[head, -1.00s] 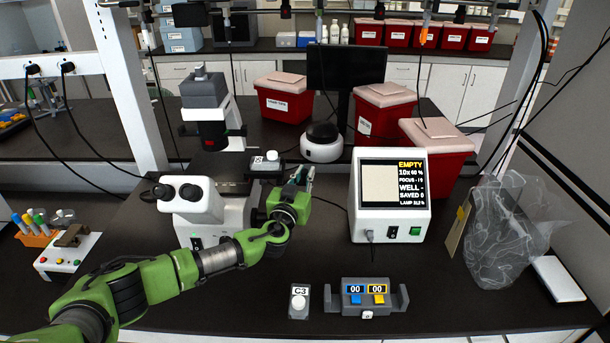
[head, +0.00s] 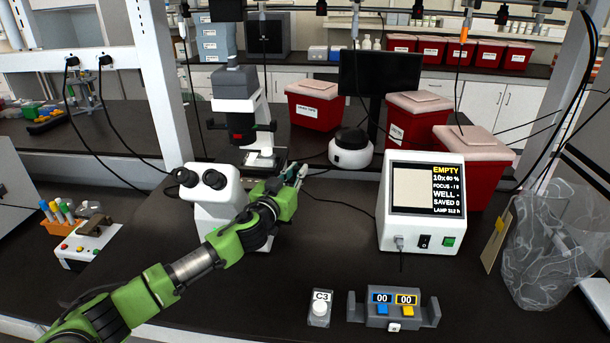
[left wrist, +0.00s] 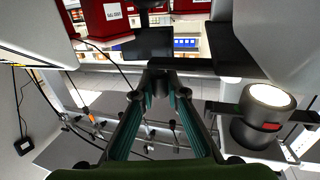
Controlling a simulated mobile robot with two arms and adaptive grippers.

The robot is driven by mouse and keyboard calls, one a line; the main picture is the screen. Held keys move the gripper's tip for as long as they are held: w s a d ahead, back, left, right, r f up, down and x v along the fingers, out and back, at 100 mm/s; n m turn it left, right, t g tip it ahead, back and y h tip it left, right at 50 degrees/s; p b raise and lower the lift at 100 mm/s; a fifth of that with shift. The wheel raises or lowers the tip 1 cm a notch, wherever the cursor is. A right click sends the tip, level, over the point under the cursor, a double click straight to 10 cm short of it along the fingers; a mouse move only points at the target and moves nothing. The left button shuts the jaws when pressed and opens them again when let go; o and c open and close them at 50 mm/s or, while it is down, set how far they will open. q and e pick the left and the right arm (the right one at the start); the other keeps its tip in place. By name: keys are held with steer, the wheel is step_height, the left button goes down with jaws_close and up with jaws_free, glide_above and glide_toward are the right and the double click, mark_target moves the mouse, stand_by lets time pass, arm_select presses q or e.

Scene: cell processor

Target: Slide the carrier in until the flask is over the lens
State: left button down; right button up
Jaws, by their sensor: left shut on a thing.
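The microscope (head: 217,204) stands left of centre, its twin eyepieces toward me and its dark lamp head (head: 240,127) above the stage. My left gripper (head: 290,174) is at the right side of the stage. In the left wrist view its fingers (left wrist: 158,92) are shut on a dark part, which looks like the carrier's end (left wrist: 160,66). The dark carrier (head: 264,168) shows only partly behind the gripper in the head view. I cannot make out the flask clearly, and the lens is hidden. The lit lamp (left wrist: 268,97) shows in the left wrist view. My right gripper is not in view.
The white display box (head: 421,236), reading EMPTY, stands right of the gripper. A C3 button block (head: 320,310) and a counter (head: 393,310) lie in front. A tube rack (head: 60,228) is at left and red bins stand behind.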

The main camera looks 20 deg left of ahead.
arm_select(q)
steer(key=shift+f, duration=0.25)
steer(key=c, duration=2)
jaws_free()
steer(key=shift+r, duration=0.15)
steer(key=s, duration=1.2)
steer(key=shift+d, duration=0.15)
